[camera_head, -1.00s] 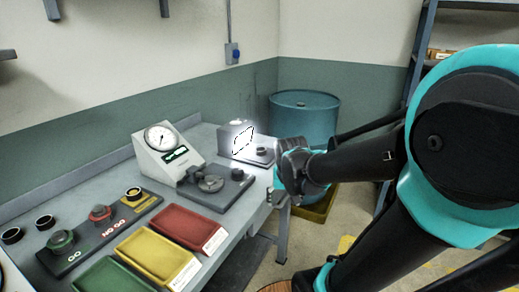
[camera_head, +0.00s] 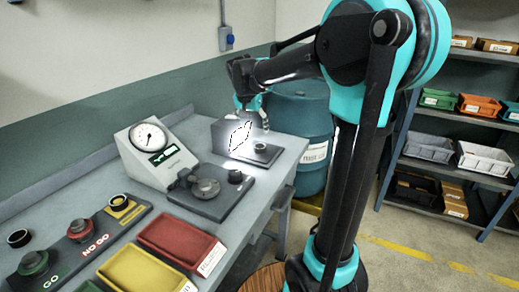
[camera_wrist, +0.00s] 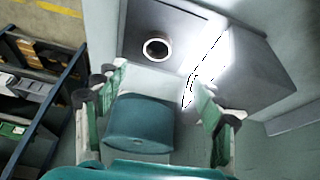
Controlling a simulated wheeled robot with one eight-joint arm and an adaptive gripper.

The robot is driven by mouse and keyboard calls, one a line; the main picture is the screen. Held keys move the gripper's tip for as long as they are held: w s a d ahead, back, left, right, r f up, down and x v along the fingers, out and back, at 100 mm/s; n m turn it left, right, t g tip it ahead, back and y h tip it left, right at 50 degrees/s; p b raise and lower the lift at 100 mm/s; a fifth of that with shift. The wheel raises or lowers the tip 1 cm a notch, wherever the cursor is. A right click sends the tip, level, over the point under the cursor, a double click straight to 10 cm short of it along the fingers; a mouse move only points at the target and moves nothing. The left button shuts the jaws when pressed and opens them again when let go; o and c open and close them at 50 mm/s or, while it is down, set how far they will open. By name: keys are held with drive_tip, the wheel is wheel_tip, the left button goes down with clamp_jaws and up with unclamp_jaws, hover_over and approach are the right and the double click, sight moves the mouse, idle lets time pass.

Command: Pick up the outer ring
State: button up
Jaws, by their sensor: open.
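A small dark ring (camera_head: 260,147) lies on the dark base plate (camera_head: 247,159) beside the grey box of the station at the back right of the table. My gripper (camera_head: 252,114) is at the back right, near the grey box and the drum. In the wrist view its fingers (camera_wrist: 152,105) are spread, with the ring beyond them and not between them. Another dark ring (camera_head: 235,176) sits on the gauge's base.
A grey box (camera_head: 228,136) with a bright glowing face stands close beside the ring. The dial gauge (camera_head: 150,140) and red tray (camera_head: 180,242) are to the left. A teal drum (camera_head: 298,130) stands behind the table's right end. More rings (camera_head: 118,203) lie at the left.

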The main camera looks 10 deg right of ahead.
approach(259, 144)
drive_tip(key=shift+s+f, duration=0.2)
drive_tip(key=shift+f, duration=0.4)
drive_tip(key=shift+s+f, duration=0.25)
drive_tip(key=shift+f, duration=0.4)
drive_tip(key=shift+d+x, duration=0.15)
drive_tip(key=shift+x, duration=1.2)
drive_tip(key=shift+d+x, duration=0.1)
drive_tip(key=shift+x, duration=1.3)
drive_tip(key=shift+s, duration=0.1)
drive_tip(key=shift+c, duration=0.6)
drive_tip(key=c, duration=1.3)
drive_tip(key=shift+r, duration=0.15)
